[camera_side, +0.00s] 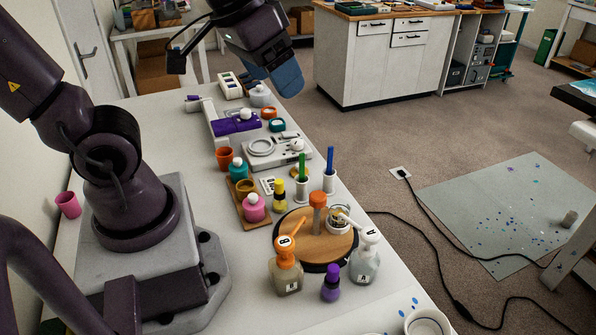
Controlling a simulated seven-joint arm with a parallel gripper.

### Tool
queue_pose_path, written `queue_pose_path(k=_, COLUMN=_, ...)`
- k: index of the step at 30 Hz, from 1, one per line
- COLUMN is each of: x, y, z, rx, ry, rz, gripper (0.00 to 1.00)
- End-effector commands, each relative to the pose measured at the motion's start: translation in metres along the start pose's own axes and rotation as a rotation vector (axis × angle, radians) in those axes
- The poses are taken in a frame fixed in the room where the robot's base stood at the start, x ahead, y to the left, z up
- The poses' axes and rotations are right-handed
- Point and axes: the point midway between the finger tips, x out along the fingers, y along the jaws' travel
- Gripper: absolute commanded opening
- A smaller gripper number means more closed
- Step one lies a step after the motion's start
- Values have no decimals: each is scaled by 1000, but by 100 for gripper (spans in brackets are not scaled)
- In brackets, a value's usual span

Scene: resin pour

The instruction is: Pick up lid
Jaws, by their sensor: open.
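My gripper (276,78), with blue fingers, is open and hangs in the air above the far end of the white table. No object shows between its fingers. I cannot tell for sure which thing is the lid. An orange round piece (268,113) and a teal round piece (277,125) lie on the table below my gripper, beside a purple device (236,126). A jar with a pale top (260,95) stands just below the fingers.
A round wooden turntable (300,245) carries an orange-capped tube (318,212) and a jar. Pump bottles (286,275) (365,262) and a purple bottle (330,285) stand in front. A wooden tray (242,205) holds several bottles. A white scale-like device (275,153) lies mid-table.

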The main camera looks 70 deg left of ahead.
Motion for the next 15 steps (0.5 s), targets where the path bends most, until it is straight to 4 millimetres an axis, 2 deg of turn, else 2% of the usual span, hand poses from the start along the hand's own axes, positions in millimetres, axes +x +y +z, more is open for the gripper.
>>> queue_pose_path(k=3, x=33, y=-17, z=-26, rx=-177, ry=-65, rz=-26, gripper=79)
queue_pose_path(k=7, x=75, y=-43, z=-47, rx=-374, ry=-116, rz=-72, gripper=79)
queue_pose_path(k=11, x=122, y=-74, z=-59, rx=-563, ry=-158, rz=-138, gripper=79)
queue_pose_path(k=15, x=174, y=-112, z=-59, rx=-745, ry=-194, rz=-224, gripper=79)
